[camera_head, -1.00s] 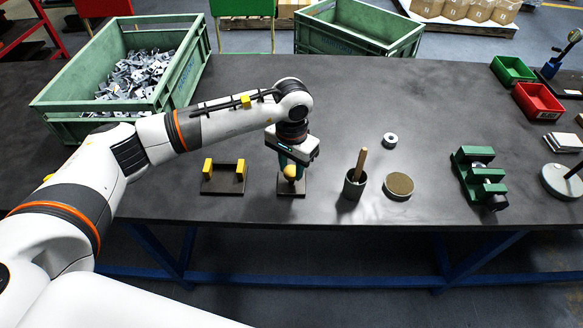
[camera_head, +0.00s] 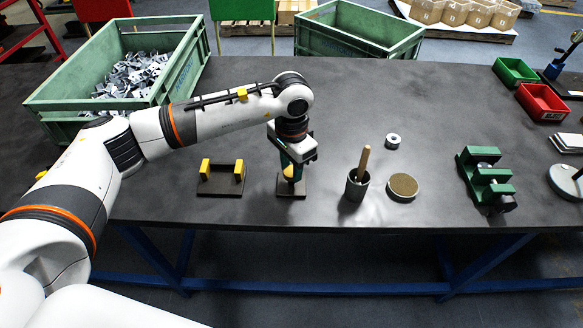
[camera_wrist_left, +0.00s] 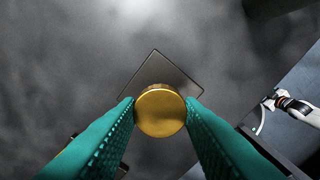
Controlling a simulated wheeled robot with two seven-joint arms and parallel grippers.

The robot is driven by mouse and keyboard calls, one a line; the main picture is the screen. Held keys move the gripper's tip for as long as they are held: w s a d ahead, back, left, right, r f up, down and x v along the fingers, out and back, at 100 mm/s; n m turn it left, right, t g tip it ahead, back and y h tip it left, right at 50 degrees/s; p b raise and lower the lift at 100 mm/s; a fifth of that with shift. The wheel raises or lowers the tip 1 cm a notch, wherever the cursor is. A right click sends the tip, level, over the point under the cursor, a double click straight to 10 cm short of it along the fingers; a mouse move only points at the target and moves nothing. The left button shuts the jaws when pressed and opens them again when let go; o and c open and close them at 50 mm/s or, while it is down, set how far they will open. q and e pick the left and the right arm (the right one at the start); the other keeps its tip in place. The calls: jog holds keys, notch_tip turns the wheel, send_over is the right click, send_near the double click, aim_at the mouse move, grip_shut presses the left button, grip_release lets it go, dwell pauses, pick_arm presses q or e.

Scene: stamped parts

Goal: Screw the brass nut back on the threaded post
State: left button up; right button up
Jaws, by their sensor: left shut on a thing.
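The brass nut (camera_wrist_left: 160,112) is a round, yellow-gold piece between the two green fingers of my left gripper (camera_wrist_left: 161,108) in the left wrist view. The fingers touch it on both sides. In the head view my left gripper (camera_head: 291,174) points down over a dark square base plate (camera_head: 291,192), with the yellow nut (camera_head: 288,171) at its fingertips. The base plate (camera_wrist_left: 178,70) also shows behind the nut in the wrist view. The threaded post is hidden under the nut and fingers, so I cannot tell how far the nut sits on it.
A plate with yellow uprights (camera_head: 221,180) stands left of the base plate. A cup with a wooden handle (camera_head: 357,184), a round disc (camera_head: 403,187), a metal ring (camera_head: 393,141) and a green fixture (camera_head: 484,178) stand to the right. Part of my right arm (camera_wrist_left: 295,108) shows small.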

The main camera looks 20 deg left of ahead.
pick_arm(q)
jog(key=shift+m+b, duration=0.95)
jog(key=shift+m, duration=0.25)
jog(key=o, duration=1.1)
jog(key=shift+c, duration=0.2)
